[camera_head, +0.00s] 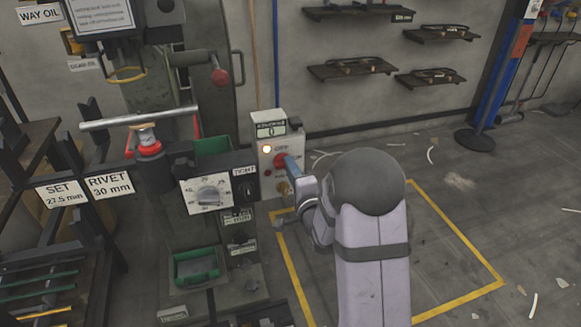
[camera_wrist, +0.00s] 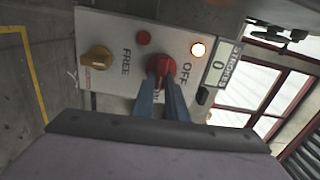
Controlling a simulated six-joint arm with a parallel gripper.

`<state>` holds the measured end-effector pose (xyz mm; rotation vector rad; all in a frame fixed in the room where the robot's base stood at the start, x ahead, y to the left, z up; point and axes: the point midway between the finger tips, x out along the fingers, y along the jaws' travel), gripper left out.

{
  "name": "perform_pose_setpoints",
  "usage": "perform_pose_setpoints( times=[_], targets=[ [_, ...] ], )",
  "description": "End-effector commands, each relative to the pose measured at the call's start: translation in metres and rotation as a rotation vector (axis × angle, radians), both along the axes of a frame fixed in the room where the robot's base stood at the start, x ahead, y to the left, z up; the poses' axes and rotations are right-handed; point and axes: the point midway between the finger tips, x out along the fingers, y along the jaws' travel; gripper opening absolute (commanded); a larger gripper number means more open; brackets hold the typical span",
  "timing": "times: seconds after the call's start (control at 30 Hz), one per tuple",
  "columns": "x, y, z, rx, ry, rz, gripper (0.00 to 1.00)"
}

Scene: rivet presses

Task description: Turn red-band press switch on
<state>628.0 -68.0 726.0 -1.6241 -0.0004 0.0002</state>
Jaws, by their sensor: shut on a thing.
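The press's control box (camera_head: 268,140) is light grey and stands at the right side of the press. It shows rotated in the wrist view (camera_wrist: 125,60), with a red rotary switch (camera_wrist: 166,68) beside the labels OFF and a partly hidden ON. My gripper (camera_wrist: 162,82) has its two blue fingers closed on the red switch. In the head view my gripper (camera_head: 290,165) reaches the box from the right, and the red switch (camera_head: 280,159) shows just beyond the fingertips. A lamp (camera_wrist: 198,50) near OFF glows. The red band (camera_head: 149,149) is on the press's ram area.
A yellow knob (camera_wrist: 97,58) marked FREE and a dark red lamp (camera_wrist: 143,38) sit on the same panel. A counter (camera_head: 270,129) reads 0. A dial plate (camera_head: 209,193) and green trays (camera_head: 196,267) are on the press at left. Yellow-lined floor lies right.

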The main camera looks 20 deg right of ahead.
Motion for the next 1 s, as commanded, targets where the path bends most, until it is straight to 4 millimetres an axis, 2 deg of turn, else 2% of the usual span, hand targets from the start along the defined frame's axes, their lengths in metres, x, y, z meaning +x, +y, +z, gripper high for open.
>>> perform_pose_setpoints(
  times=[0.23,0.67,0.7,0.77,1.0],
  targets=[
    [-0.0001,-0.0007,-0.0010,0.061,0.000,-0.002,0.00],
    [-0.0002,-0.0007,-0.0013,0.071,0.001,-0.002,0.00],
    [-0.0002,-0.0007,-0.0013,0.072,0.001,-0.002,0.20],
    [-0.0002,-0.0006,-0.0013,0.071,0.001,-0.002,0.31],
    [-0.0001,-0.0004,-0.0011,0.069,0.001,-0.001,0.31]
  ],
)
